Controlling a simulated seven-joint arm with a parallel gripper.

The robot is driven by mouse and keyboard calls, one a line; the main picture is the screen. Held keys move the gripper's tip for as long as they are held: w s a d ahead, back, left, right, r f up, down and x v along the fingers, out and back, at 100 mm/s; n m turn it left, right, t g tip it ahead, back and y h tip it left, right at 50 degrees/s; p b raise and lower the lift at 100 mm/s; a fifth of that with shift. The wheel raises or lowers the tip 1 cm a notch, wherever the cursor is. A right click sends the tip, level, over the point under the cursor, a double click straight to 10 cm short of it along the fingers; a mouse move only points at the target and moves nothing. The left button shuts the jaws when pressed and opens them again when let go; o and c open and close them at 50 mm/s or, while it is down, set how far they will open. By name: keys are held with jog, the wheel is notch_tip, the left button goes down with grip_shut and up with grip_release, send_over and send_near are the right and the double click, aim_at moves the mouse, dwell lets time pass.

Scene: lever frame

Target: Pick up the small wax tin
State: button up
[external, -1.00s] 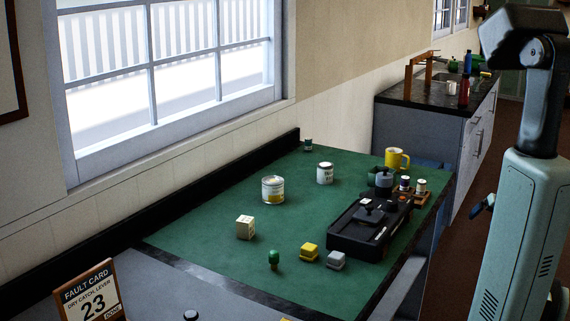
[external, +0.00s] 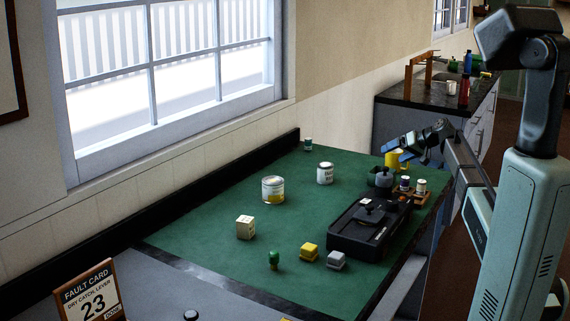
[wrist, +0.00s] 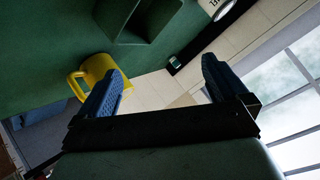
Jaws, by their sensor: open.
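The labels are too small to read, so I cannot tell which is the wax tin. The small tin also shows in the wrist view (wrist: 175,63), beyond and between my fingers. My gripper (external: 396,146) is open and empty, above the mat's far right end and apart from the tins. Its spread fingers show in the wrist view (wrist: 160,72).
A yellow mug (external: 392,160) stands near my gripper, partly hidden by it. A black lever unit (external: 358,232) and small reels (external: 421,187) fill the right side.

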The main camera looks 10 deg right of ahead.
jog(key=a+r+n+g+y, duration=0.1)
jog(key=a+r+n+g, duration=0.15)
jog(key=a, duration=1.15)
notch_tip(320, 180, up, 3)
jog(key=n+g+h, duration=0.6)
jog(key=n+h, duration=0.2)
jog(key=n, duration=0.8)
send_over(273, 179)
jog(key=f, duration=0.8)
jog(key=shift+d+f, duration=0.1)
jog(key=shift+d, duration=0.15)
jog(key=shift+s+a+f, duration=0.1)
jog(key=shift+a+f, duration=0.05)
jog(key=shift+f, duration=1.15)
jog(key=shift+s+a+f, duration=0.1)
jog(key=shift+f, duration=1.2)
jog(key=c, duration=1.2)
